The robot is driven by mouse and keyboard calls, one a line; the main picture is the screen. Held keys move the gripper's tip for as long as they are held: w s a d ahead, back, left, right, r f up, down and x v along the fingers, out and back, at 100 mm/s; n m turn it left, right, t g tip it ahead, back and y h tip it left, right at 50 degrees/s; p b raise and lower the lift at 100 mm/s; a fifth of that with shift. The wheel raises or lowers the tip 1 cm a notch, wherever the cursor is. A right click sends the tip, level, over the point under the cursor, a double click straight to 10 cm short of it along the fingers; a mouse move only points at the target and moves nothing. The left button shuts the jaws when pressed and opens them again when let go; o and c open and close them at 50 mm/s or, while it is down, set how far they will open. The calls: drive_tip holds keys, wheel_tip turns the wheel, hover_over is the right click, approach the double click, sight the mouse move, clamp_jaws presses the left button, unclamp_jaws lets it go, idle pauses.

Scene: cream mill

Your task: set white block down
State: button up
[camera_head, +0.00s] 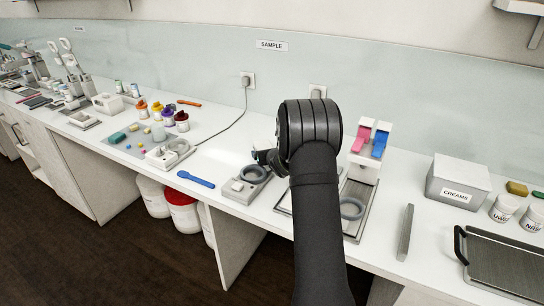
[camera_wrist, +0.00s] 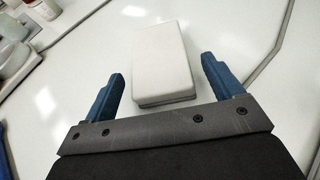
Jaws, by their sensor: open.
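The white block (camera_wrist: 160,45) is a rectangular block with a grey lower layer. In the wrist view it lies flat on a white surface, slightly tilted in the picture. My gripper (camera_wrist: 160,72) is open, with one blue finger on each side of the block's near end. A gap shows between each finger and the block, so I see no contact. In the head view my dark arm covers most of my gripper, and only a bit of blue finger shows left of the wrist. I cannot make out the block clearly there.
A small device with a ring (camera_head: 248,184) and a blue spatula (camera_head: 196,180) lie left of my arm. A stand with pink and blue pieces (camera_head: 370,145), a grey bar (camera_head: 405,232), a CREAMS box (camera_head: 458,182) and a dark tray (camera_head: 500,262) are to the right.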

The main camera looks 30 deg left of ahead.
drive_tip(key=v, duration=1)
drive_tip(key=shift+s+d, duration=0.1)
drive_tip(key=x, duration=1.1)
drive_tip(key=shift+a, duration=0.25)
drive_tip(key=shift+w+a+f, duration=0.15)
drive_tip(key=shift+w+f, duration=0.2)
drive_tip(key=shift+w, duration=0.05)
drive_tip(key=shift+r, duration=0.25)
